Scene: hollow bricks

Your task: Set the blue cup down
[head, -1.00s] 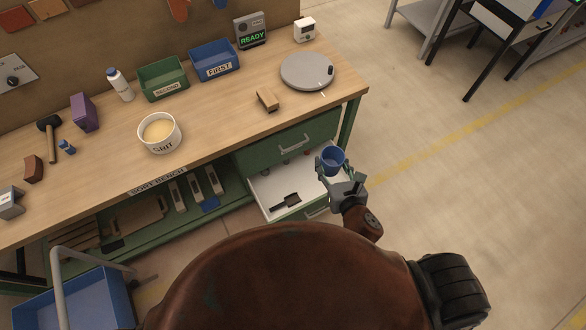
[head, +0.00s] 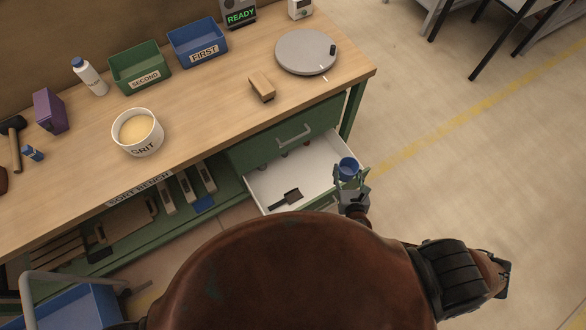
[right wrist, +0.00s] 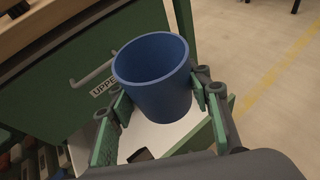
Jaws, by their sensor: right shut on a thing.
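The blue cup (head: 348,168) is held upright by my right gripper (head: 350,179), near the right side of the open lower drawer (head: 262,182). In the right wrist view the cup (right wrist: 158,85) looks empty, and my right gripper's green fingers (right wrist: 160,105) are closed on its two sides. The white drawer floor (right wrist: 150,140) shows below the cup. How high the cup is above the drawer cannot be told. My left gripper is not in view.
A dark brush-like tool (head: 287,198) lies in the drawer. The closed upper drawer's handle (head: 295,137) juts out above it. On the bench are a round grey turntable (head: 303,50), a wooden block (head: 262,86), a GRIT bowl (head: 138,147), and green (head: 145,82) and blue (head: 205,55) bins.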

